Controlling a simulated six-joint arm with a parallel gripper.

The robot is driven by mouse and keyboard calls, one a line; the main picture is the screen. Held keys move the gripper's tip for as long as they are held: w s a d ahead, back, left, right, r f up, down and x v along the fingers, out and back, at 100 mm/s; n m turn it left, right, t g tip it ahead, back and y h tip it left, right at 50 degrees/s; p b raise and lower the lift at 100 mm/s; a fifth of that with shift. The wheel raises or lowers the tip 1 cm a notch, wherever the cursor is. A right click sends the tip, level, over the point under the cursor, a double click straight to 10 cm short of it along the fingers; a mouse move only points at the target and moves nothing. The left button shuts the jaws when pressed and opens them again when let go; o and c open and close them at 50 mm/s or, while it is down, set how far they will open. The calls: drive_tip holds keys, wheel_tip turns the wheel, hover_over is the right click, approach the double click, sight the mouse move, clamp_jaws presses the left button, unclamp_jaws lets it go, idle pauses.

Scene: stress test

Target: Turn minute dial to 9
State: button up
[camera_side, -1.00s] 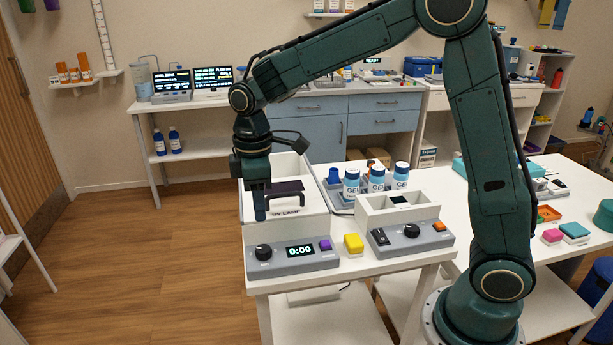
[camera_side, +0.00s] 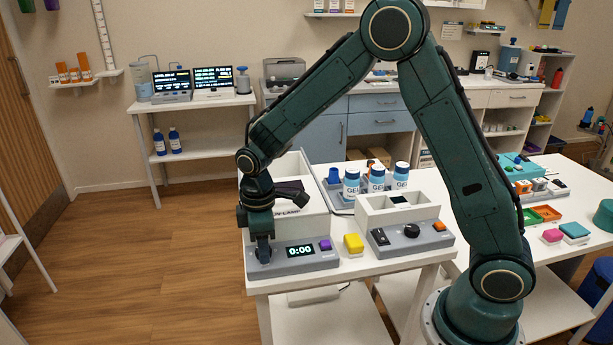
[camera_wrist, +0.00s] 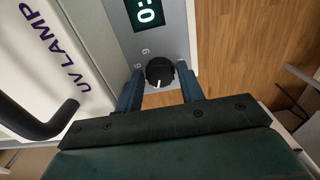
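The minute dial (camera_wrist: 159,72) is a round black knob with a white pointer mark, on the grey panel of the UV lamp box. In the wrist view my gripper (camera_wrist: 160,70) has one finger on each side of the dial, with what looks like a narrow gap at each side. In the side view my gripper (camera_side: 263,256) points straight down at the left end of the panel and hides the dial. The display (camera_side: 300,250) reads 0:00; part of it shows in the wrist view (camera_wrist: 147,12). Printed numbers stand beside the dial.
A purple button (camera_side: 325,244) sits right of the display. The lamp box wall (camera_wrist: 50,70) rises close beside my gripper.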

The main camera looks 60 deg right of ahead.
drive_tip(key=c, duration=0.7)
